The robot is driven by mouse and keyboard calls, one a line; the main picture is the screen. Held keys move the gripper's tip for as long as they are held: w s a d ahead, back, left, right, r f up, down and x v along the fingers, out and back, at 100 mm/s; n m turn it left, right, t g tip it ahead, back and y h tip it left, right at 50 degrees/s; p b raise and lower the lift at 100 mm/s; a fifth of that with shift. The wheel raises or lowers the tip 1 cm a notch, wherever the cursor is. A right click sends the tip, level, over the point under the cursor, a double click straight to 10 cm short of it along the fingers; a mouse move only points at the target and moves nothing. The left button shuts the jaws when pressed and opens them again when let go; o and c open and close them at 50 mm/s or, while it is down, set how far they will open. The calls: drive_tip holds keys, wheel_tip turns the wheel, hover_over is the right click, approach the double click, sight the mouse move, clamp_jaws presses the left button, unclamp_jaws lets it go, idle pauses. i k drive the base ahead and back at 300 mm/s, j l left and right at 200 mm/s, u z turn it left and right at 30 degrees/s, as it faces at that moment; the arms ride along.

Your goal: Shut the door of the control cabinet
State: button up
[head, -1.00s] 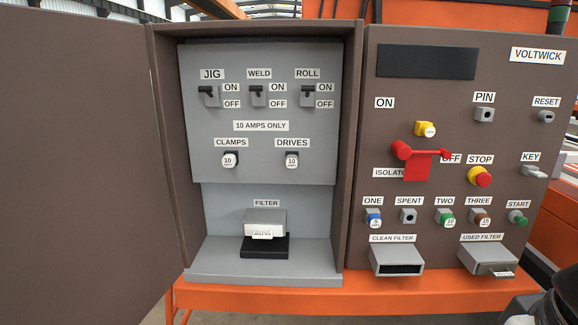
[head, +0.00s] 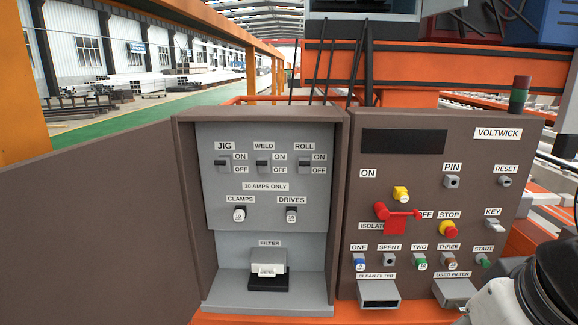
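The control cabinet (head: 183,190) stands open in the head view. Its brown door (head: 95,225) is swung wide out to the left of the opening and runs off the left edge of the picture. The grey inside panel (head: 265,160) is fully exposed, with the JIG, WELD and ROLL switches, the CLAMPS and DRIVES fuses and a filter block (head: 268,262) in its holder. My gripper is not in view. A white and black part of my arm shows at the lower right corner, well apart from the door.
The clean filter box (head: 379,292) and used filter box (head: 452,291) jut forward below. An orange frame carries the cabinet.

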sight(93, 232)
drive_tip(key=j, duration=3.1)
drive_tip(key=k+z, duration=0.05)
